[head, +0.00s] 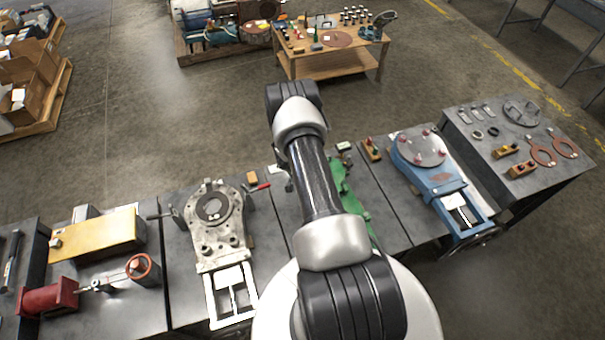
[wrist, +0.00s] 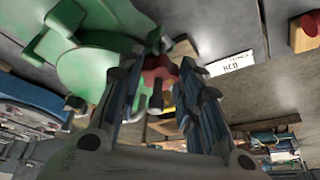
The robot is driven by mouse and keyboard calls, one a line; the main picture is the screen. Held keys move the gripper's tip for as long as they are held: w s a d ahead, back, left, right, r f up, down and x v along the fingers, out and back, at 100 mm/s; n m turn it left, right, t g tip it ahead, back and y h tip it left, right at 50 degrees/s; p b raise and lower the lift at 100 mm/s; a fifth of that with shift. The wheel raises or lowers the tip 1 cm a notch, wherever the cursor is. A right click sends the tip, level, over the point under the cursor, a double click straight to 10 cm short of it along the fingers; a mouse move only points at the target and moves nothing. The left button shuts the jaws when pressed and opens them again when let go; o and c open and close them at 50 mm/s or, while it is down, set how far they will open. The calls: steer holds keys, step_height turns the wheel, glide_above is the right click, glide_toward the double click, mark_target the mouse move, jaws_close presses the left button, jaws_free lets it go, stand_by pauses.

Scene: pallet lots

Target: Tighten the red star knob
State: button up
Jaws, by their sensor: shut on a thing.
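The red star knob (wrist: 158,70) sits between my fingertips in the wrist view, beside a green fixture (wrist: 95,55). My gripper (wrist: 160,77) is shut on the knob, with a finger on each side of it. A threaded stem seems to show below the knob. The green fixture also shows in the head view (head: 352,200), partly behind my arm. The knob and my fingertips are hidden by my arm in the head view.
A white label (wrist: 231,63) lies right of the knob. A blue fixture (head: 435,178) stands to the right on the bench and a grey one (head: 214,235) to the left. A red-handled tool (head: 257,188) lies near the grey fixture.

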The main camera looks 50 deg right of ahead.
steer(key=m, duration=0.1)
steer(key=m+g+b, duration=0.1)
steer(key=shift+w+f+m, duration=0.1)
steer(key=shift+w+m, duration=0.15)
steer(key=shift+m, duration=0.05)
steer(key=m+b, duration=0.1)
steer(key=m+g+b, duration=0.1)
steer(key=m+b, duration=0.1)
steer(key=shift+w+f+m, duration=0.1)
steer(key=shift+w+m, duration=0.05)
steer(key=shift+m, duration=0.15)
steer(key=m+g+b, duration=0.1)
steer(key=m+b, duration=0.2)
steer(key=shift+w+d+m+g, duration=0.1)
steer(key=shift+m+g, duration=0.2)
steer(key=shift+m+y+b, duration=0.3)
steer(key=shift+m+b, duration=0.2)
steer(key=shift+b, duration=0.2)
steer(key=shift+r, duration=0.2)
steer(key=o, duration=1.1)
steer(key=shift+c, duration=0.2)
